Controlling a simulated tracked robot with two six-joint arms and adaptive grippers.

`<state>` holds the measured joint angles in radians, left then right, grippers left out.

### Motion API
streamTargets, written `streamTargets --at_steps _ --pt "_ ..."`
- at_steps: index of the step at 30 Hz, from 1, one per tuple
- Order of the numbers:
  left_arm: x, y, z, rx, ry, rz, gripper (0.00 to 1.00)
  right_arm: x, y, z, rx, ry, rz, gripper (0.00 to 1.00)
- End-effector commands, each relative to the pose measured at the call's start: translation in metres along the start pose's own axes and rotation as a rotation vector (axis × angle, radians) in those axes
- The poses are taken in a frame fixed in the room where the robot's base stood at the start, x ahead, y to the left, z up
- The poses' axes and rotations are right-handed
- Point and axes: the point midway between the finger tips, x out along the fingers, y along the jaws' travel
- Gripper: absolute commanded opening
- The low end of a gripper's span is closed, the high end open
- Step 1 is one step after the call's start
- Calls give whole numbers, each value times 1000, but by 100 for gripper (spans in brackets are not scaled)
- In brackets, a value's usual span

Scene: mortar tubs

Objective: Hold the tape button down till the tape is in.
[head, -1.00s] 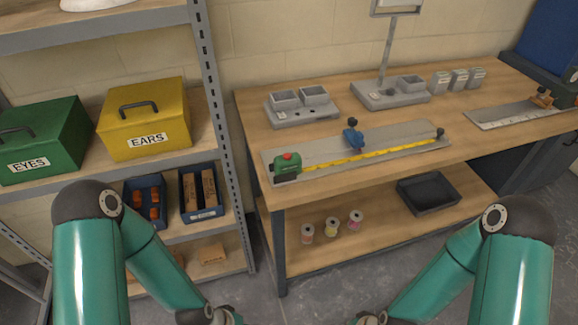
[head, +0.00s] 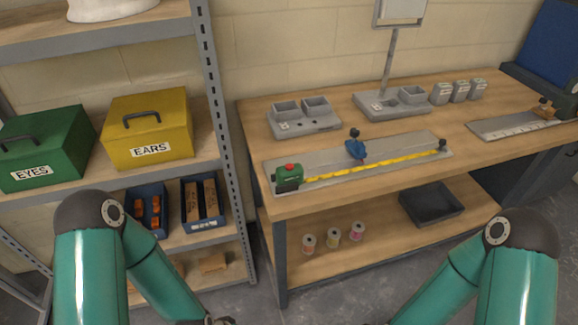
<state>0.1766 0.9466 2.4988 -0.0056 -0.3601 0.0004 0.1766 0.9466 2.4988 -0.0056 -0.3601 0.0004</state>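A green tape measure (head: 289,177) with a red button (head: 289,167) on top sits at the left end of a grey metal board (head: 400,147) on the workbench. Its yellow tape (head: 375,162) is pulled out along the board's front side to a dark post (head: 442,145) near the right end. A blue clamp-like piece (head: 356,149) with a dark knob stands on the board behind the tape. Nothing touches the red button.
Grey twin-cup trays (head: 303,118), a stand (head: 392,104) and small grey boxes (head: 460,91) stand at the bench's back. A ruled plate (head: 515,122) lies at right. Spools (head: 333,234) and a black tray (head: 430,199) are on the lower shelf. A rack with green (head: 47,147) and yellow (head: 148,129) boxes stands left.

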Motion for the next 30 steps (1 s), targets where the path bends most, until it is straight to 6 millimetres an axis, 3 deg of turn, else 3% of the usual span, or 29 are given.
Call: streamTargets --at_steps 1,8,30 --pt "0 0 0 0 0 0 38 0 0 0 0 0 0 55" --pt "0 0 0 0 0 0 0 0 0 0 0 0 0 55" --pt "0 0 0 0 0 0 0 0 0 0 0 0 0 55"
